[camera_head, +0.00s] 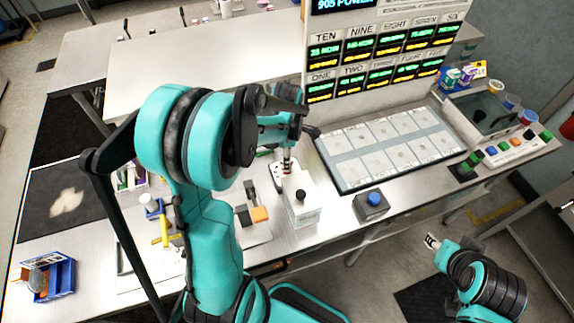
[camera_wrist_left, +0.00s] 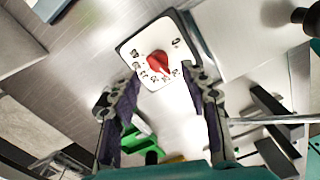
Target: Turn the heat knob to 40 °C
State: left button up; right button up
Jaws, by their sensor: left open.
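The heat knob (camera_wrist_left: 158,64) is red and sits on a white panel (camera_wrist_left: 146,45) with dark markings around it. The markings are too small to read. In the head view the white panel (camera_head: 259,171) is on the bench, partly hidden by my left gripper (camera_head: 284,165). In the left wrist view my left gripper (camera_wrist_left: 163,76) is open, its two fingers on either side of the knob. No contact with the knob is visible. My right gripper (camera_head: 432,241) is low at the right, away from the panel; its fingers are too small to judge.
A white box (camera_head: 301,205) with a black knob stands beside the panel. A blue push button (camera_head: 374,199) is to its right. A tray of white cards (camera_head: 338,170) lies below the display board (camera_head: 377,62).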

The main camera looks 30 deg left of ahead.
pick_arm(q)
notch_tip(320, 180, down, 4)
jog(key=shift+w+a+f+b, duration=0.1)
jog(key=shift+w+b, duration=0.05)
jog(key=shift+b, duration=0.25)
jog(key=shift+f, duration=0.25)
grip_shut()
